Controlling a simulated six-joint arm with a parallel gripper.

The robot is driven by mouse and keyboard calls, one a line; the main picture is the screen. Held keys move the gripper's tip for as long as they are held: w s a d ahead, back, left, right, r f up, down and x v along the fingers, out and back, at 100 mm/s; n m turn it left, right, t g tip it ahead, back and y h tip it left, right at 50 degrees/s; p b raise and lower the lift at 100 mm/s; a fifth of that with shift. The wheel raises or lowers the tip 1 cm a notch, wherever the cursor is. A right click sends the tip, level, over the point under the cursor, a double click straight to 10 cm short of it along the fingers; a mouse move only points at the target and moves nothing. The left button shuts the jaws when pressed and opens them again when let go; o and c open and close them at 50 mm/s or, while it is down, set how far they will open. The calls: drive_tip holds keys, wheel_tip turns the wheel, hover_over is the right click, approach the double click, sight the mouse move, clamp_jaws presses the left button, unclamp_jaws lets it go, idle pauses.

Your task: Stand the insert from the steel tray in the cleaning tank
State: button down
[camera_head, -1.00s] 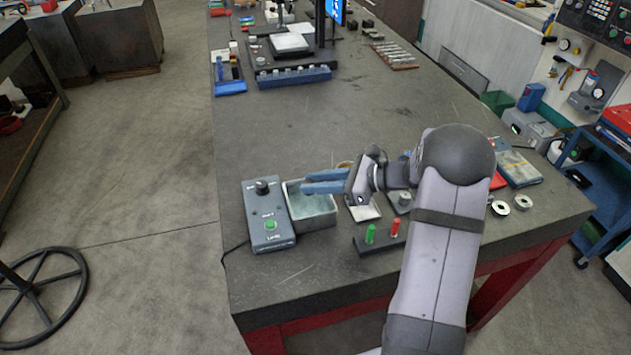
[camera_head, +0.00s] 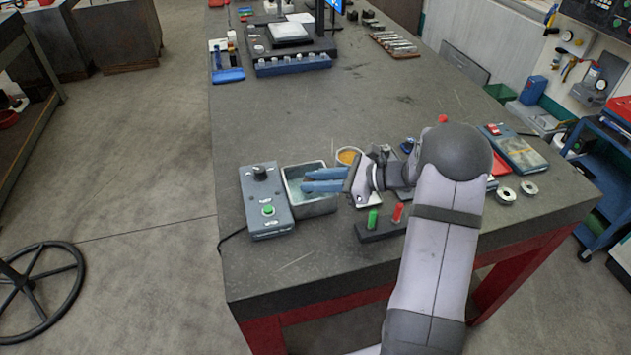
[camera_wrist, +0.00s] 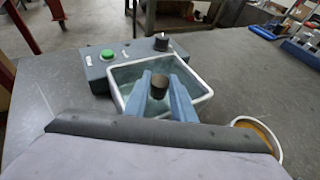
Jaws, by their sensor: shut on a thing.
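My gripper (camera_head: 303,181) reaches in from the right, over the cleaning tank (camera_head: 319,209), a small open box with a pale rim and bluish liquid. In the wrist view, my gripper (camera_wrist: 160,85) is shut on the insert (camera_wrist: 159,87), a small dark cylinder held between the two blue fingers. The insert appears inside the outline of the tank's rim (camera_wrist: 118,88); whether it touches the tank floor I cannot tell. In the head view the fingers hide the insert. The steel tray (camera_head: 370,201) is mostly hidden beneath my gripper.
A grey control box (camera_head: 270,213) with a green button and black knob stands close left of the tank. A round dish of orange content (camera_head: 348,156) is behind my gripper. A dark block with green and red pegs (camera_head: 378,232) stands in front.

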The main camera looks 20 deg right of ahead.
drive_tip(key=shift+s+f, duration=0.25)
drive_tip(key=shift+f, duration=0.45)
drive_tip(key=c, duration=1.4)
unclamp_jaws()
drive_tip(key=shift+s, duration=0.15)
drive_tip(key=shift+s+d+r+b, duration=0.1)
drive_tip(key=shift+d+r+b, duration=0.05)
drive_tip(key=shift+d+b, duration=0.25)
drive_tip(key=v, duration=0.3)
drive_tip(key=b+v, duration=0.1)
drive_tip(key=v, duration=0.2)
drive_tip(key=shift+s+d+r, duration=0.1)
drive_tip(key=shift+s+r, duration=0.1)
drive_tip(key=shift+r, duration=0.5)
